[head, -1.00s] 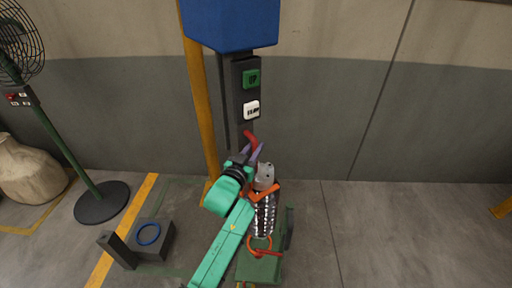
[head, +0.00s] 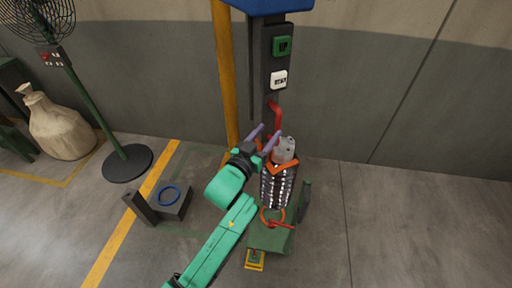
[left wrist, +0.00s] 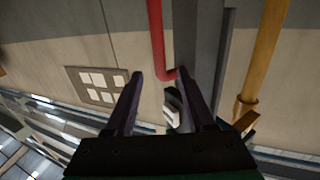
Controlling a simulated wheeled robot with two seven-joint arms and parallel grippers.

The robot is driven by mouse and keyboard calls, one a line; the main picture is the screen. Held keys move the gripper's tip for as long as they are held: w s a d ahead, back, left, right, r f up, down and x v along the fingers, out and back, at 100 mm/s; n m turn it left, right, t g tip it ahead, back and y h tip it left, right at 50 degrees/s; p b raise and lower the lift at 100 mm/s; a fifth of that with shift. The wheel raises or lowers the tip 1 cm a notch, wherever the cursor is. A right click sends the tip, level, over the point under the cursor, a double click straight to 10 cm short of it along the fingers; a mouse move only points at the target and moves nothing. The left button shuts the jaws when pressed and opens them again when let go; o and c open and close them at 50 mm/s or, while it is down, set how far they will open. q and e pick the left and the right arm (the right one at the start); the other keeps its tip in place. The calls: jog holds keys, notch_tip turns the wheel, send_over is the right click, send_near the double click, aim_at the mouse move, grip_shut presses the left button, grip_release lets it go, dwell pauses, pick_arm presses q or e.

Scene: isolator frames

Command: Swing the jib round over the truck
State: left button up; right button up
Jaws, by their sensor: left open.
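My left gripper (head: 263,137) has its purple fingers apart, just below and left of a red bent handle (head: 275,110) on a dark post. I cannot tell whether they touch. In the left wrist view the open fingers (left wrist: 160,80) point toward a red bar (left wrist: 155,38) that bends into a grey post; nothing is clearly held. A blue body (head: 268,6) tops the post, cut off by the top edge; I cannot tell which part is the jib. A green truck (head: 270,238) with a shiny grey-topped cylinder (head: 277,187) stands on the floor right of my left arm. My right gripper is out of view.
The post carries a green button (head: 283,46) and a white one (head: 279,80). A yellow pole (head: 226,70) stands left of it. Floor at right is clear.

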pick_arm(q)
jog(key=v, duration=0.7)
jog(key=shift+b, duration=0.35)
jog(key=s+a+f+g+y, duration=0.2)
jog(key=s+a+f, duration=0.15)
jog(key=f, duration=0.85)
jog(key=s+a+f+n+g+y, duration=0.1)
jog(key=s+a+f+g+y, duration=0.2)
jog(key=f, duration=1)
jog(key=s+a+f+g+y, duration=0.15)
jog(key=a+f, duration=0.35)
jog(key=f, duration=0.7)
jog(key=s+a+f+g, duration=0.2)
jog(key=s+a+f, duration=0.2)
jog(key=s, duration=0.6)
jog(key=s+a+f+n+g+y, duration=0.1)
jog(key=s+a+f+g, duration=0.2)
jog(key=s+f, duration=0.5)
jog(key=s+a+f+n+g, duration=0.1)
jog(key=s+a+f+g, duration=0.2)
jog(key=s, duration=1)
notch_tip(320, 180, down, 3)
jog(key=shift+a+f+y, duration=0.1)
jog(key=shift+a+y, duration=0.25)
jog(key=shift+a, duration=0.5)
